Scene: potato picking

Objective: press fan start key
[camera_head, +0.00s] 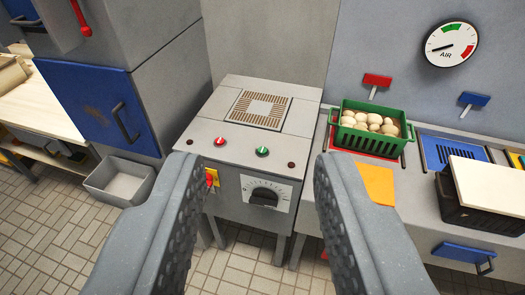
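A grey cabinet machine (235,200) stands in the middle of the head camera view, with a brown slotted grille (243,107) on its top. On its sloped front panel are a red button (220,141) at the left and a green button (262,151) at the right. I see no readable label that says which is the fan start key. Below them is a black dial knob (264,197) on a white scale. My gripper (256,170) is open and empty. Its two grey ridged fingers are wide apart in front of the machine, and neither appears to touch the buttons.
A green crate of potatoes (345,136) stands to the right, near a blue tray (445,153) and a black box with a white lid (450,205). A grey bin (118,183) sits left. Tiled floor shows in front.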

